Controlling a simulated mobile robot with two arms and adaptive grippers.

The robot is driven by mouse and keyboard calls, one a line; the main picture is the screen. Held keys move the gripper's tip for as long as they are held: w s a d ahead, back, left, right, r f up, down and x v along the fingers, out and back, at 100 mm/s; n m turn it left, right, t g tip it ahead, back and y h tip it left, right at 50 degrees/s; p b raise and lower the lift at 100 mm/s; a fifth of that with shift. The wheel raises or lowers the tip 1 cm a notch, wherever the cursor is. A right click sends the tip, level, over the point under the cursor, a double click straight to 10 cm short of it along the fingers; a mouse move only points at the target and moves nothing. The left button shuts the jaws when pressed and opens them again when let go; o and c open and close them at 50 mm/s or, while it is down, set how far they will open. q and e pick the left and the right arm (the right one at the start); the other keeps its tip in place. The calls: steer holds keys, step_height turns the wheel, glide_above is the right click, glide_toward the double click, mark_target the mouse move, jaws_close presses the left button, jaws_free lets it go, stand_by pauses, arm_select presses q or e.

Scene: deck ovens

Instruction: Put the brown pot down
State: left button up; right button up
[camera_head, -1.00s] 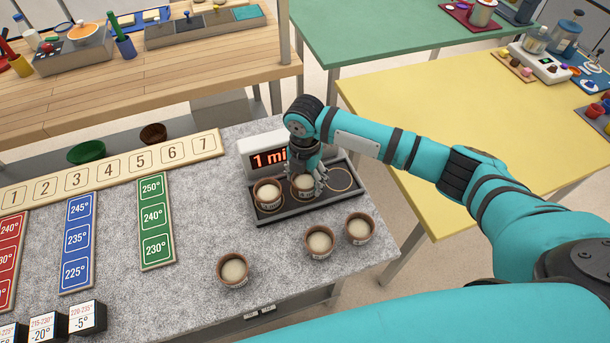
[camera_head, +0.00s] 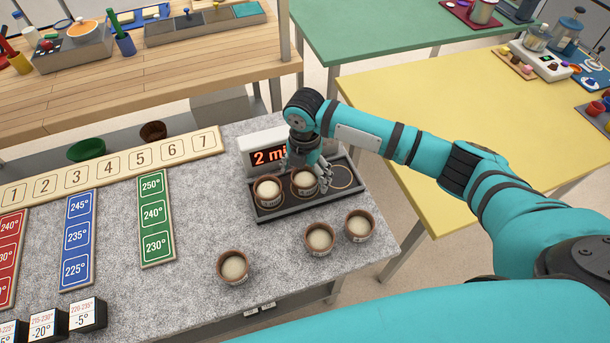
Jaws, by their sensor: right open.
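A brown pot with a pale filling (camera_head: 303,184) stands in the middle place of the dark tray (camera_head: 265,213) below the timer. My right gripper (camera_head: 307,178) is open around or just above this pot, and its fingers hide part of the rim. A second brown pot (camera_head: 268,191) stands in the tray's left place. The tray's right place, marked by a ring (camera_head: 341,177), is empty. More brown pots stand on the grey counter in front: one at the left (camera_head: 233,266), two at the right (camera_head: 319,239) (camera_head: 359,226). My left gripper is not in view.
Red, blue (camera_head: 77,243) and green (camera_head: 155,219) temperature strips and a numbered board (camera_head: 108,169) lie to the left. The counter's middle is clear.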

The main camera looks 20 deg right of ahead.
mark_target(306, 176)
step_height(306, 176, up, 11)
steer(key=b, duration=0.1)
steer(key=shift+d, duration=0.1)
stand_by(0.4)
